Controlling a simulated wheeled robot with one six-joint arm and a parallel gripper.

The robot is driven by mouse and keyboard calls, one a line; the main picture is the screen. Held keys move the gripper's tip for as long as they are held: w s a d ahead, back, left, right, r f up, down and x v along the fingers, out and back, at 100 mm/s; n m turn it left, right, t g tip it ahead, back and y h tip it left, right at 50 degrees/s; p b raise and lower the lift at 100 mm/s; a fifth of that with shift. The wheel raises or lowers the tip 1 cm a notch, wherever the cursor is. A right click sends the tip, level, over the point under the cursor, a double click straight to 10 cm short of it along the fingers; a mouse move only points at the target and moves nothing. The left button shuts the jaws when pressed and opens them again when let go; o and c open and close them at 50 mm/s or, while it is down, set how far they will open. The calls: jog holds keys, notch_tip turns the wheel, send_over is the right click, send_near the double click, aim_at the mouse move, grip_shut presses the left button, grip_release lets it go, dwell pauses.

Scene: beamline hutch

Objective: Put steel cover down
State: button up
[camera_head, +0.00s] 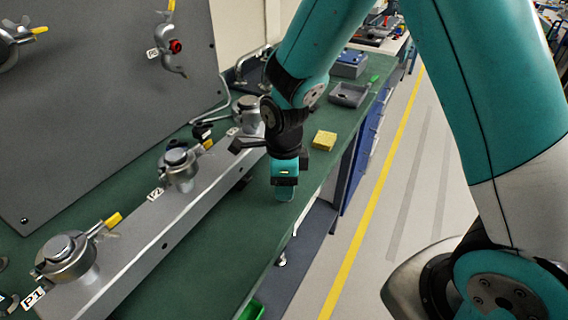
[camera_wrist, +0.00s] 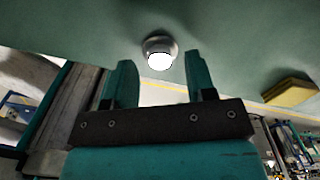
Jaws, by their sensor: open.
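A small round steel piece, which looks like the steel cover (camera_wrist: 160,50), rests against the green bench top in the wrist view. Its near face shines white. It lies between the lines of my two teal fingers, around the level of their tips, with a gap on each side. My gripper (camera_wrist: 150,75) is open and holds nothing. In the head view my gripper (camera_head: 286,196) points down over the green bench (camera_head: 235,225), near its front edge. The steel piece cannot be made out in the head view, where my gripper may hide it.
A grey rail left of my gripper carries steel fittings with yellow handles, labelled P1 (camera_head: 66,257) and P2 (camera_head: 179,166). A yellow block (camera_head: 324,140) lies behind my gripper, with a grey tray (camera_head: 348,95) farther back. Bare bench lies between rail and front edge.

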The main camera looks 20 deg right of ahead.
notch_tip(320, 180, up, 10)
jog(key=s+a+r+n+y, duration=0.2)
jog(key=s+r+n, duration=0.2)
jog(key=s+n, duration=0.5)
jog(key=s+a+r+n+y, duration=0.2)
jog(key=s+n, duration=0.7)
jog(key=n, duration=1.2)
jog(key=shift+s+a+r+b, duration=0.3)
jog(key=shift+r, duration=1.05)
